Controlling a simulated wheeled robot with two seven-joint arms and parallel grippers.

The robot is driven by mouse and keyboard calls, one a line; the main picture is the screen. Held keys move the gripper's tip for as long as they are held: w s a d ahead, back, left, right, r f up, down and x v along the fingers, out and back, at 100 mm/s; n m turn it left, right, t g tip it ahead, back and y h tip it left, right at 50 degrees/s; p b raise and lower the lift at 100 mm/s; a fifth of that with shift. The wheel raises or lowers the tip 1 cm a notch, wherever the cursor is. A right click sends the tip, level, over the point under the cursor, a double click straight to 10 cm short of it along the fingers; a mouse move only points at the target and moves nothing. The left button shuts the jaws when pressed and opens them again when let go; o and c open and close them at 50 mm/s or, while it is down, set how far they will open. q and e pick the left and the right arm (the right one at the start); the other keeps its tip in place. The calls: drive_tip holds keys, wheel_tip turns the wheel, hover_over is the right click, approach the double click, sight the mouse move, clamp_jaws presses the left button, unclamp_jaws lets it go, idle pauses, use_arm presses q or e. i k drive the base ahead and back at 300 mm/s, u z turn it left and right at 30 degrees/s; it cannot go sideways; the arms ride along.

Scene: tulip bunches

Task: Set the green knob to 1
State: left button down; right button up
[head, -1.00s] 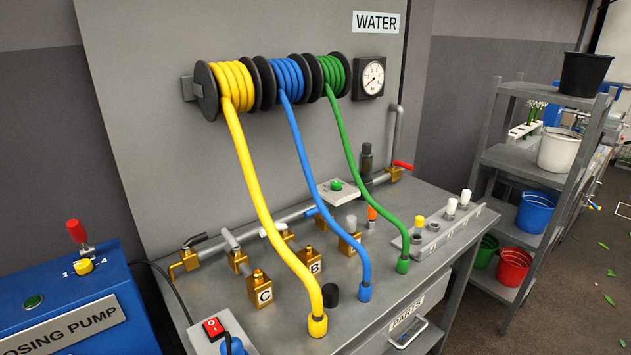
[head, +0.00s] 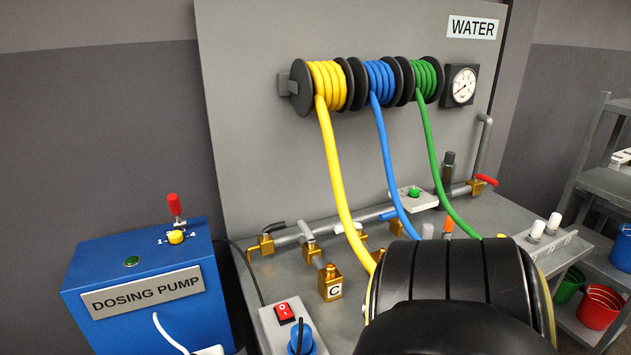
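The green knob (head: 414,191) sits on a small white plate (head: 424,201) on the bench, at the foot of the grey panel, between the blue and green hoses. It is small here, and I cannot read its setting or any numbers around it. A black rounded link of my arm fills the lower right and hides the bench front. Neither gripper shows in the head view.
The blue dosing pump (head: 160,328) at left has a yellow knob (head: 176,237) and a red handle (head: 175,206). Yellow (head: 331,150), blue (head: 384,150) and green (head: 430,150) hoses hang from reels above the bench. A grey shelf (head: 600,185) stands at right.

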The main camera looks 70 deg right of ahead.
sight(413, 191)
drive_tip(key=u, duration=0.55)
drive_tip(key=k, duration=2.15)
drive_tip(key=z, duration=0.1)
